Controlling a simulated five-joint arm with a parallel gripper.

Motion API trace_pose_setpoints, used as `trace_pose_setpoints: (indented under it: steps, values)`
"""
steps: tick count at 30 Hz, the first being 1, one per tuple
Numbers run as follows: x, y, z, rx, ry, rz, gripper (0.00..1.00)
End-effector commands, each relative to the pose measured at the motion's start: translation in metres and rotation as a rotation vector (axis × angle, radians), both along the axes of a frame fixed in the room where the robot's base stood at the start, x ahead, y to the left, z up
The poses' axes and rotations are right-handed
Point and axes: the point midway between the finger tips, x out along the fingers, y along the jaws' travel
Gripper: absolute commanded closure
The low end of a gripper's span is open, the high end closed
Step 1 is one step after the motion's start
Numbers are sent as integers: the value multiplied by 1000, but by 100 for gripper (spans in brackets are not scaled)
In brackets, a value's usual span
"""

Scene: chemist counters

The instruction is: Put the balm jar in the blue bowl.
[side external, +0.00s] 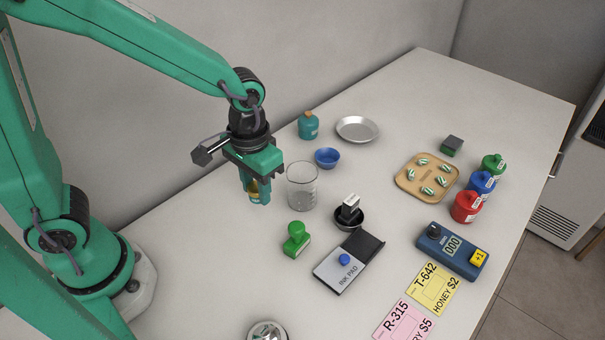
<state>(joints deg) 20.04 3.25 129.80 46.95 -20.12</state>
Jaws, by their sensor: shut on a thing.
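My gripper (257,194) points down over the counter, left of the glass beaker. The blue bowl (327,158) is small and round. It stands upright behind and to the right of my gripper, and it looks empty.
A glass beaker (302,187) stands close right of my gripper. A teal bottle (308,126) and a metal dish (357,130) are behind the bowl. A green stamp (296,240), ink pad (347,264) and black dish (350,217) lie nearer the front.

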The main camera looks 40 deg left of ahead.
Motion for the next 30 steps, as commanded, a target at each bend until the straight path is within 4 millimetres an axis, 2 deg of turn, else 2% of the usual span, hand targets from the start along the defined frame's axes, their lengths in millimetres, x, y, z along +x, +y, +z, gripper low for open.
trace_pose_setpoints:
  steps: [5,11,22,30]
  values:
    - [14,-1,3,0,0,8,89]
    - [46,-3,8,0,0,24,89]
    - [126,1,16,0,0,68,89]
    - [182,11,17,0,0,101,89]
